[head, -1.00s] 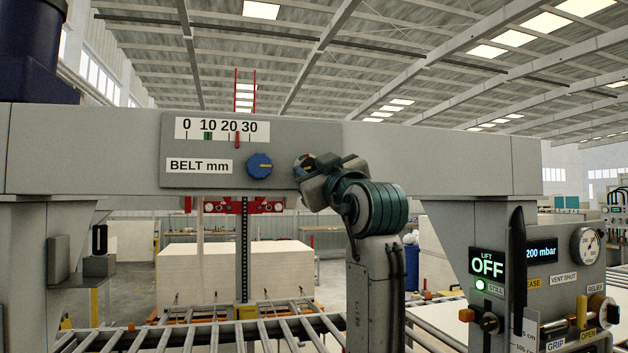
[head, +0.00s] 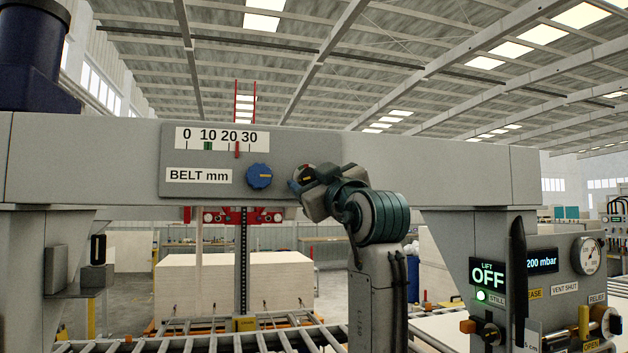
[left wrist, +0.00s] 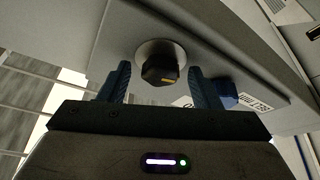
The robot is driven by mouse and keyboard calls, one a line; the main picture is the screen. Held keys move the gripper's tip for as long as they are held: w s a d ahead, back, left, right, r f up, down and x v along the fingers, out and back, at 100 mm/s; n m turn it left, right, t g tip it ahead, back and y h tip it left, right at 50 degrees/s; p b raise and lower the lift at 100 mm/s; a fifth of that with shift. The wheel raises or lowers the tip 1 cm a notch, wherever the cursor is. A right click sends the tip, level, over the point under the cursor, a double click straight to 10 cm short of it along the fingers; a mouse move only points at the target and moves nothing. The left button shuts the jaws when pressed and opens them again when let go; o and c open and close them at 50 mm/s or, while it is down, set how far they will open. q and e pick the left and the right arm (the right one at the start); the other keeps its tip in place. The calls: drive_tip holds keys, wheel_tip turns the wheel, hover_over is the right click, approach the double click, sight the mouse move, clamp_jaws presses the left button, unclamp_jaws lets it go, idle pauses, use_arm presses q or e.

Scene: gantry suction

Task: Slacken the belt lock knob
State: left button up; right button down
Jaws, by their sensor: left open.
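The dark lock knob (left wrist: 160,70) with an orange mark sits on a round pale plate on the grey beam. In the head view it is partly hidden (head: 306,176) by my left gripper (head: 298,188). In the left wrist view my left gripper (left wrist: 158,84) is open, with one blue finger on each side of the knob. I see gaps between fingers and knob; how deep the fingers reach is unclear. A blue knob (head: 259,176) with an orange mark is left of it, under the belt scale (head: 222,139). The scale's red pointer stands between 20 and 30. My right gripper is not in view.
The grey beam (head: 440,165) spans the view. At right a panel holds a lift display (head: 487,273) reading OFF, a 200 mbar display (head: 541,261) and a gauge (head: 587,256). Rollers (head: 225,342) and a pale board stack (head: 205,285) lie below and behind.

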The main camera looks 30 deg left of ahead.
use_arm(q)
drive_tip(key=b+v, duration=0.5)
drive_tip(key=v, duration=0.5)
drive_tip(key=shift+d+f+b, duration=0.15)
drive_tip(key=shift+d+b, duration=0.2)
drive_tip(key=shift+b, duration=0.05)
drive_tip(key=shift+s, duration=0.15)
